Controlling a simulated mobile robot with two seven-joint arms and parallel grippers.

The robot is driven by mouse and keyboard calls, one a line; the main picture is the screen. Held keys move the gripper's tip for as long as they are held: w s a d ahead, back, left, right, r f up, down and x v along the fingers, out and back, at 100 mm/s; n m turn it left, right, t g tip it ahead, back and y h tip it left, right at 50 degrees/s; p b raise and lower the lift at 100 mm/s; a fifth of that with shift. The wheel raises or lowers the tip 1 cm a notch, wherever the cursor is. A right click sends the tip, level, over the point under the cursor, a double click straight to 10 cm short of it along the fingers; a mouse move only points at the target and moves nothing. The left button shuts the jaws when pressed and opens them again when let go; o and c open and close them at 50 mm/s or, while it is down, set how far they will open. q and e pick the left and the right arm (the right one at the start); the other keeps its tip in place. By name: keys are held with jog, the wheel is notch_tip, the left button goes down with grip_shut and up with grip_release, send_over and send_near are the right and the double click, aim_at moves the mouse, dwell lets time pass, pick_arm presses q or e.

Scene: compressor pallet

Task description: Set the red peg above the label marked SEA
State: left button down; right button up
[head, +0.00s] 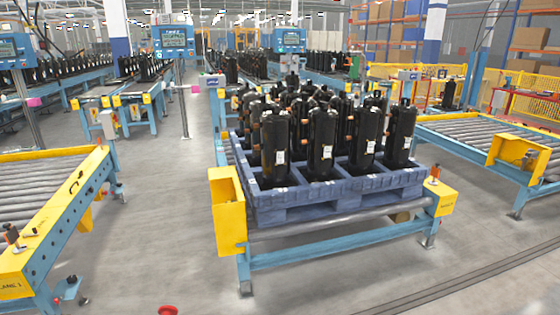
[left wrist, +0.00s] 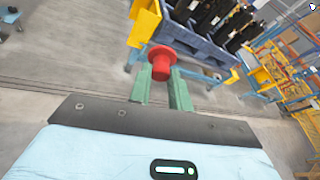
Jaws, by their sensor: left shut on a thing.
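The red peg (left wrist: 160,68) has a wide round flange and shows in the left wrist view between the green fingers of my left gripper (left wrist: 161,84). The left gripper is shut on it and holds it in the air over the grey floor. The top of the red peg also shows at the bottom edge of the head view (head: 168,311); the gripper itself is below that picture. No label reading SEA is legible in either view. My right gripper is in neither view.
A blue pallet (head: 340,192) with several black compressors (head: 322,144) stands on a roller conveyor ahead. A roller conveyor with a yellow side (head: 60,222) marked LANE 1 is at left; another conveyor (head: 480,132) is at right. Grey floor (head: 150,240) is clear between.

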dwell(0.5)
pick_arm(q)
jog(key=f, duration=0.2)
jog(key=s+f, duration=0.1)
jog(key=f, duration=0.1)
jog(key=shift+s+a, duration=0.1)
jog(key=shift+a, duration=0.05)
